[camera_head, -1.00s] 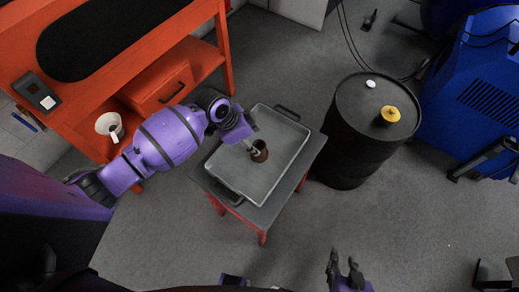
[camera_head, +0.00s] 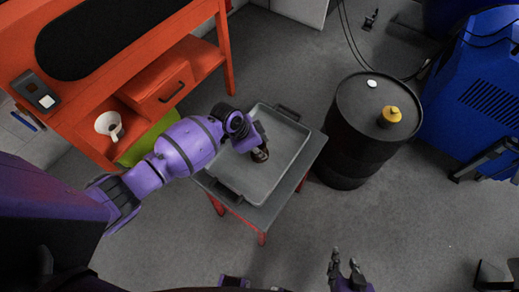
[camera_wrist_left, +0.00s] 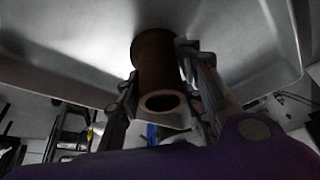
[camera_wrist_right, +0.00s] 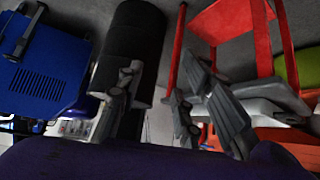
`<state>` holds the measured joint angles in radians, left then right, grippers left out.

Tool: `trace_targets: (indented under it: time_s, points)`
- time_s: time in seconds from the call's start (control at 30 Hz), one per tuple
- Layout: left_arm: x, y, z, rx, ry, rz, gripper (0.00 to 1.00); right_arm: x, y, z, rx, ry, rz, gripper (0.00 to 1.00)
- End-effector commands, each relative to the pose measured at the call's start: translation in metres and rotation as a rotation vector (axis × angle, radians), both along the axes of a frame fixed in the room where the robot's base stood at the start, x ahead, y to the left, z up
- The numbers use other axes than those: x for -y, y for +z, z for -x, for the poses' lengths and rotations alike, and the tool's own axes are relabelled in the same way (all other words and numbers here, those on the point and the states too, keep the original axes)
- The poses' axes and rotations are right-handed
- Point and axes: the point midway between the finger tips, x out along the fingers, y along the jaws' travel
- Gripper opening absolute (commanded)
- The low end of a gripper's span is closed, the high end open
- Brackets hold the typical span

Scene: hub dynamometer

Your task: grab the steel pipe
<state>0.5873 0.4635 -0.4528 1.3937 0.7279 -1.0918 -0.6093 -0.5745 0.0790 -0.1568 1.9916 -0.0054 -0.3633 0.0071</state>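The steel pipe (camera_head: 261,156), a short brown tube, stands in the grey tray (camera_head: 294,128) on a small red-legged table. My left gripper (camera_head: 256,145) is down at the pipe and partly hides it in the head view. In the left wrist view, the pipe (camera_wrist_left: 157,65) lies between the two fingers of my left gripper (camera_wrist_left: 158,65), its open end facing the camera. The fingers look spread on either side; any contact is unclear. My right gripper (camera_head: 345,262) is open and empty, well away from the tray; it also shows in the right wrist view (camera_wrist_right: 157,85).
A black drum (camera_head: 347,150) with a yellow-capped fitting (camera_head: 390,115) stands right of the table. An orange workbench (camera_head: 190,25) with a white funnel (camera_head: 108,125) is at the left. A blue machine (camera_head: 480,90) is at the right. Open floor lies in front.

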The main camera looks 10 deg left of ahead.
Motion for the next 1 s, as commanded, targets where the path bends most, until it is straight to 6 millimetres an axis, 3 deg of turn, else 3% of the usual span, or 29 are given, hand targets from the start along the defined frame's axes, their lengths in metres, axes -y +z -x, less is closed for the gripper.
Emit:
trace_targets:
  time_s: [0.03,0.2,0.57,0.8,1.0]
  points:
    - [0.000,-0.001,0.001,-0.002,0.001,0.000,0.19,0.000,0.000,0.000,0.001,0.000,0.000,0.33]
    - [0.000,-0.001,0.001,-0.003,0.000,-0.001,0.00,0.000,0.000,0.000,0.000,0.000,0.000,0.33]
    - [0.000,0.004,0.001,-0.001,0.000,0.000,0.00,0.000,0.001,-0.001,0.001,0.000,0.000,0.33]
    - [0.000,0.037,-0.001,0.005,-0.002,0.001,0.00,-0.001,0.006,-0.003,0.006,0.000,-0.002,0.33]
    - [-0.029,0.081,0.028,0.007,-0.001,-0.002,0.00,-0.002,0.013,-0.005,0.009,0.001,-0.006,0.33]
